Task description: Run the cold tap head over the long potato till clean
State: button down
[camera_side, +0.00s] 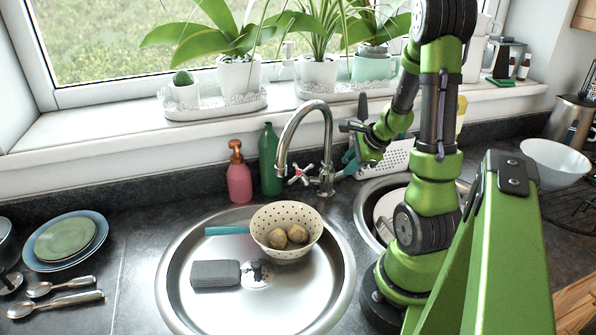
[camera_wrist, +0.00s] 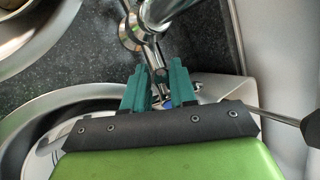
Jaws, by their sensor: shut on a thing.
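The chrome tap (camera_side: 327,150) arches over the left round sink (camera_side: 205,312). My gripper (camera_side: 351,162) is at the tap's right side. In the wrist view its teal fingers (camera_wrist: 158,80) are shut on the cold tap head (camera_wrist: 161,88), which has a blue mark and is partly hidden between them. The red-marked cross head (camera_side: 300,175) is on the tap's left. A cream colander (camera_side: 266,220) in the left sink holds brownish potatoes (camera_side: 297,234); I cannot tell which is the long one. I see no stream under the spout.
A grey sponge block (camera_side: 215,274) and a teal-handled tool (camera_side: 227,230) lie in the left sink. Pink (camera_side: 238,175) and green (camera_side: 269,165) bottles stand behind it. A white perforated caddy (camera_side: 392,157) stands close behind my gripper. Plates (camera_side: 65,240) and spoons lie left.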

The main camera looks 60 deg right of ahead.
jog(key=shift+s+a+f+n+t, duration=0.1)
jog(key=shift+s+f+n+t, duration=0.15)
jog(key=shift+n, duration=0.75)
jog(key=shift+s+a+n+t, duration=0.15)
jog(key=shift+n+t, duration=0.2)
jog(key=shift+n, duration=0.65)
jog(key=shift+s+a+f+n+t, duration=0.1)
jog(key=shift+s+f+n+t, duration=0.15)
jog(key=shift+n, duration=0.75)
jog(key=shift+r+n, duration=0.1)
jog(key=shift+n, duration=0.2)
jog(key=c, duration=0.9)
grip_release()
jog(key=shift+c, duration=0.2)
